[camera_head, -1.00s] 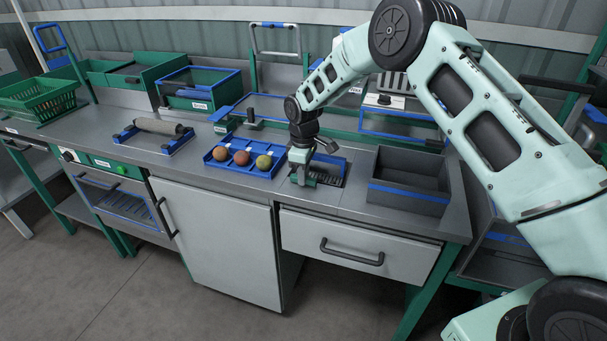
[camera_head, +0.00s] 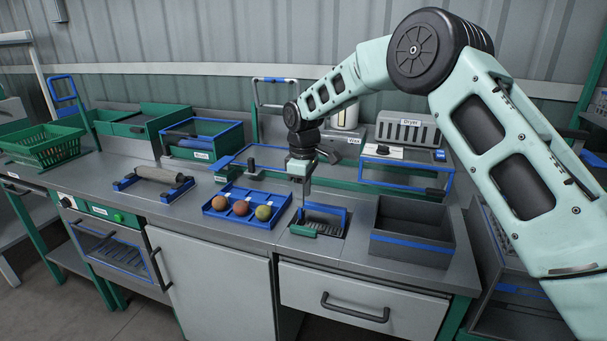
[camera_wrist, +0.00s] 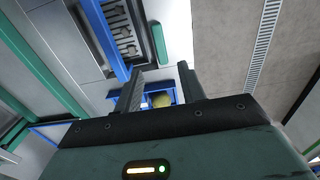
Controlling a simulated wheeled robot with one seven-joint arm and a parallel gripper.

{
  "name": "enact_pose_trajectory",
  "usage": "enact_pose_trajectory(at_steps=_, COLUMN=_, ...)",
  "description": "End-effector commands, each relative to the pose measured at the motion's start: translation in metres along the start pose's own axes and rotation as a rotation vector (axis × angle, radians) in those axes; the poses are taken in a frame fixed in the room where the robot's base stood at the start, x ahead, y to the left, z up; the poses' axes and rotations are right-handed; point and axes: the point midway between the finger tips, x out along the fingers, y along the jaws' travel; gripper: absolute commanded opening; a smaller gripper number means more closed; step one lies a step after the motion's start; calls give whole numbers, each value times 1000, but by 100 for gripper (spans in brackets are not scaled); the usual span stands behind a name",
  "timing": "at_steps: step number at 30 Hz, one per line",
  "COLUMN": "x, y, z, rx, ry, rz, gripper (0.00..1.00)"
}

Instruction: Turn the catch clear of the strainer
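The strainer (camera_head: 326,223) is a dark slotted insert with a blue handle bar, set in the worktop. It also shows at the upper left of the wrist view (camera_wrist: 124,38). The catch (camera_head: 303,230) is a green bar at its front left edge. In the wrist view the catch (camera_wrist: 158,43) lies alongside the strainer's edge, with a narrow strip of worktop between them. My gripper (camera_head: 302,203) points down above the catch, apart from it. In the wrist view its two dark fingers (camera_wrist: 160,78) stand apart with nothing held between them.
A blue tray (camera_head: 216,211) with three round fruits lies left of the strainer. An open grey bin (camera_head: 410,247) stands to its right. A blue-framed rack (camera_head: 405,172) is behind. A roller on a blue stand (camera_head: 155,179) lies farther left. The worktop's front edge is close.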

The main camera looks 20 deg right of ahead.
Motion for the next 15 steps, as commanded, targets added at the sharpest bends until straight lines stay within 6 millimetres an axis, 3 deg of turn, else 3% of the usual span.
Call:
enact_pose_trajectory(at_steps=6, x=-44, y=0, z=0, rx=0, ry=2, rz=3, gripper=40)
enact_pose_trajectory(at_steps=15, x=-68, y=0, z=0, rx=0, ry=0, rz=0, gripper=40)
